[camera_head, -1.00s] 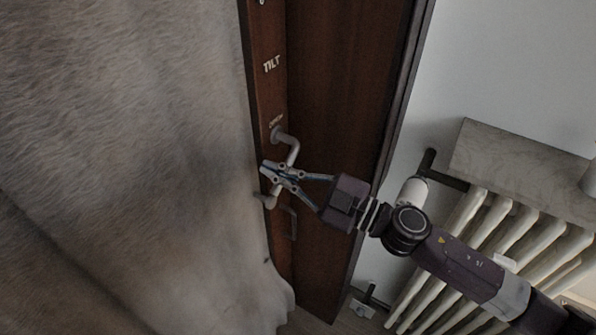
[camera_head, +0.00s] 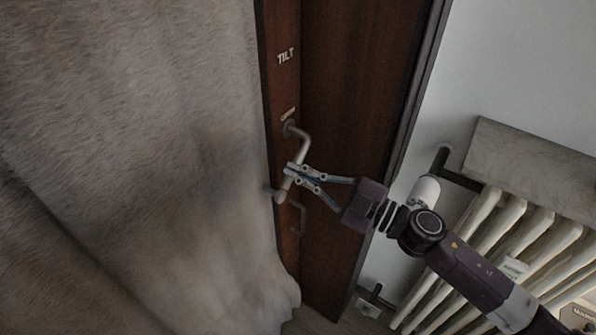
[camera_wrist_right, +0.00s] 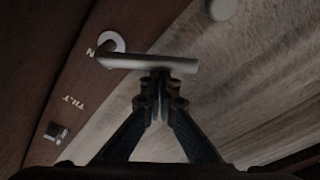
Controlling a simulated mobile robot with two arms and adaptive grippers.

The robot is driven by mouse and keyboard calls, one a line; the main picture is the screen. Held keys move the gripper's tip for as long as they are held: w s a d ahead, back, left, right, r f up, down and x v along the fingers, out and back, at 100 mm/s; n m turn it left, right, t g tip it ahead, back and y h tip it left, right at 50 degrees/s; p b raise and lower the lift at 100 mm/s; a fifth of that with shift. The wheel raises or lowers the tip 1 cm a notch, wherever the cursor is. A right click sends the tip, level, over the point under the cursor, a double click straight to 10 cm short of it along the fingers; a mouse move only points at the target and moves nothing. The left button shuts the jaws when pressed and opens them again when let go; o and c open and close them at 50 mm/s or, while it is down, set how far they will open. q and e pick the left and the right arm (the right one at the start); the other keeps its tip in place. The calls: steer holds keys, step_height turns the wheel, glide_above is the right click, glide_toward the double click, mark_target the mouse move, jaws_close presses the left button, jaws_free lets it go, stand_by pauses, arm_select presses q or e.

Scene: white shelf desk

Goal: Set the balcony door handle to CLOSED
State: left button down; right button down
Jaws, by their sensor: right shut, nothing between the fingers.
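The balcony door handle (camera_head: 300,152) is a grey lever on the narrow brown door edge (camera_head: 283,85), below the labels "TILT" and a smaller one that is hard to read. In the head view it points down and slightly left from its pivot. My right gripper (camera_head: 291,172) is shut and empty, with its fingertips at the lever's lower part. In the right wrist view the lever (camera_wrist_right: 150,62) lies across the tips of the shut gripper (camera_wrist_right: 158,75); they look close to it or touching. My left gripper is not in view.
A brown furry curtain (camera_head: 130,150) hangs left of the door edge, close to the lever's end. A radiator (camera_head: 480,235) under a grey shelf (camera_head: 530,160) stands at the right. A second, darker handle (camera_head: 298,218) sits below the lever.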

steer(key=shift+f, duration=0.15)
steer(key=shift+w+d+f+n+b, duration=0.4)
steer(key=shift+w+f+n, duration=0.1)
steer(key=shift+f+n, duration=0.2)
steer(key=shift+w+d+f+n+b, duration=0.35)
steer(key=shift+w+f+n, duration=0.2)
steer(key=shift+f, duration=0.2)
